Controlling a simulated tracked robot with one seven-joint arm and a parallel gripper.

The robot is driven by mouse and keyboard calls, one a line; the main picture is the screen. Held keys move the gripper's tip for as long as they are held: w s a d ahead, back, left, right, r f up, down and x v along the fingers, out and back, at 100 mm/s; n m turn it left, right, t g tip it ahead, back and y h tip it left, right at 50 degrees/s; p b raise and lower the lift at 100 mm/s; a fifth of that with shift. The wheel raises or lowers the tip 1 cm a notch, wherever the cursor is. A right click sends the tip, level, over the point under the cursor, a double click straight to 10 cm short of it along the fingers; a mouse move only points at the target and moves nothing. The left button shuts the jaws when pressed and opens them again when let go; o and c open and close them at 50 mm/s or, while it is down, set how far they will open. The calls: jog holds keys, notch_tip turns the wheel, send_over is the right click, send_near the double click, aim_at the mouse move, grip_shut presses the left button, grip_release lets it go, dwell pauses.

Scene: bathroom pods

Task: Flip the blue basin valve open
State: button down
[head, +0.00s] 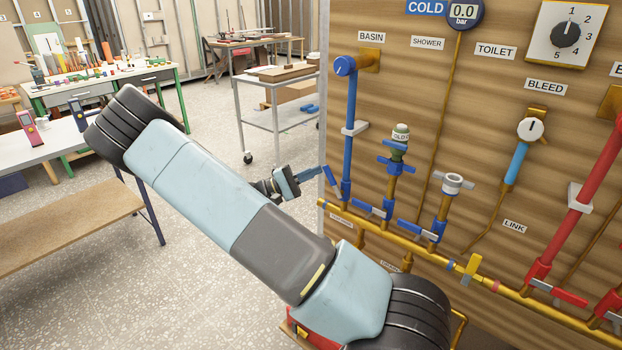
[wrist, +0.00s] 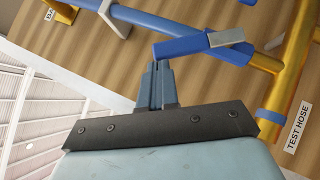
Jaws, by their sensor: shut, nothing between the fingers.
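The blue basin valve lever (head: 329,181) is at the foot of the blue pipe under the BASIN label, just above the brass manifold. In the head view it slants up and left from the pipe. In the wrist view the lever (wrist: 182,47) shows as a blue grip with a grey end, crossing in front of the blue pipe. My gripper (head: 314,172) is shut and empty, left of the lever. In the wrist view its fingertips (wrist: 159,66) are just below the lever's free blue end; I cannot tell whether they touch.
The blue basin pipe (head: 350,105) and brass manifold (head: 400,240) are close by. Other blue levers (head: 368,208) stand to the right, each across its pipe. A TEST HOSE label (wrist: 299,127) is near the manifold. Left of the panel edge is open floor and a trolley (head: 277,115).

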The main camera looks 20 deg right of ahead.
jog(key=w+a+m+y, duration=0.2)
jog(key=w+a, duration=0.3)
jog(key=a, duration=0.5)
jog(key=shift+f+m+g+y, duration=0.4)
jog(key=shift+f+m, duration=0.05)
jog(key=shift+m, duration=0.15)
jog(key=shift+s, duration=0.1)
dwell(0.3)
